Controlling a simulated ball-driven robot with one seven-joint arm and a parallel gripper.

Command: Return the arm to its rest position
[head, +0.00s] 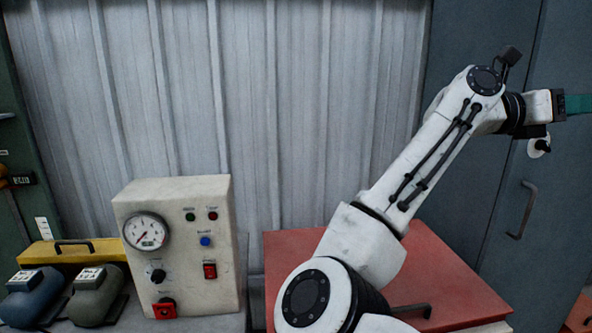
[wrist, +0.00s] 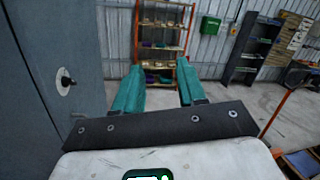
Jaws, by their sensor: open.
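My white arm rises from the bottom centre of the head view and leans up to the right, bent at a high elbow. My gripper (head: 578,103) points right, in front of the grey-blue cabinet (head: 500,190), with its teal fingers partly cut off by the picture edge. In the wrist view my gripper (wrist: 158,80) has its two teal fingers well apart with nothing between them. A round white disc with a dark knob (wrist: 65,82) on the cabinet shows left of the fingers.
A red box-like top (head: 290,260) lies below my arm. A control box with a gauge (head: 190,250) stands left, beside a yellow case (head: 70,252). The wrist view shows an orange shelf rack (wrist: 163,45), a dark shelf (wrist: 250,50) and clear floor (wrist: 230,95) ahead.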

